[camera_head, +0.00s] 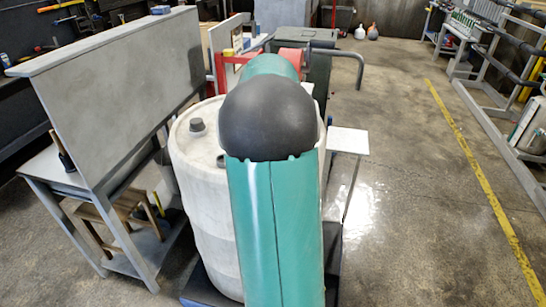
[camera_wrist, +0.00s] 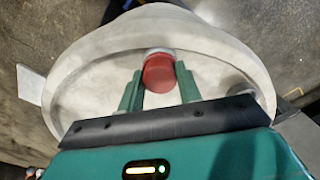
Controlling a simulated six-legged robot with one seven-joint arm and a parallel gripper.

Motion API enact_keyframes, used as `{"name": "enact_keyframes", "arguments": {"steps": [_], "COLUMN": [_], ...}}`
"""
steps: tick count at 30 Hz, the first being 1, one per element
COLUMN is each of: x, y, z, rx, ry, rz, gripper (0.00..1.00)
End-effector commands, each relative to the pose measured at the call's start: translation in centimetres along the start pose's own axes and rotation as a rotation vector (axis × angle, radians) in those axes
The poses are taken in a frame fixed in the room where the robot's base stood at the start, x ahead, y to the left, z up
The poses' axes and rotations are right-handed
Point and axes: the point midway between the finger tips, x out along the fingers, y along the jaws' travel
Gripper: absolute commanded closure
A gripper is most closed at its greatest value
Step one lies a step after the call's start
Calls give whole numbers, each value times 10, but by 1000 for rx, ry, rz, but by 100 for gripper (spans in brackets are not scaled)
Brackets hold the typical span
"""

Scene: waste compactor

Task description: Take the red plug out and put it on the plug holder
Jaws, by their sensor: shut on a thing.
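The red plug (camera_wrist: 159,75) shows in the wrist view near the rim of the white barrel (camera_wrist: 95,72), between the two green fingers of my gripper (camera_wrist: 158,82). My gripper is shut on it. A pale part shows just beyond the plug; I cannot tell whether the plug is still seated in the barrel's top. In the head view the white barrel (camera_head: 205,195) stands upright, partly behind my green arm, which hides my gripper and the plug. I cannot identify the plug holder; a small white plate (camera_head: 348,141) stands right of the barrel.
A large grey panel (camera_head: 115,85) on a bench stands left of the barrel. A wooden stool (camera_head: 110,212) is below it. A red frame (camera_head: 222,68) and a dark green bin (camera_head: 300,40) are behind. The floor at right is open up to a metal rack.

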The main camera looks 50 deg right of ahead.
Motion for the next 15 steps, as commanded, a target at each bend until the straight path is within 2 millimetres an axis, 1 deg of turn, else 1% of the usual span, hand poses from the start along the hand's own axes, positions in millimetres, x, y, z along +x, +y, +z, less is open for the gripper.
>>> {"name": "enact_keyframes", "arguments": {"steps": [3, 12, 15], "x": [0, 0, 0], "y": [-1, -1, -1], "z": [0, 0, 0], "rx": [-87, -104, -161], "ry": [0, 0, 1], "rz": [-1, -1, -2], "gripper": [93, 93, 93]}}
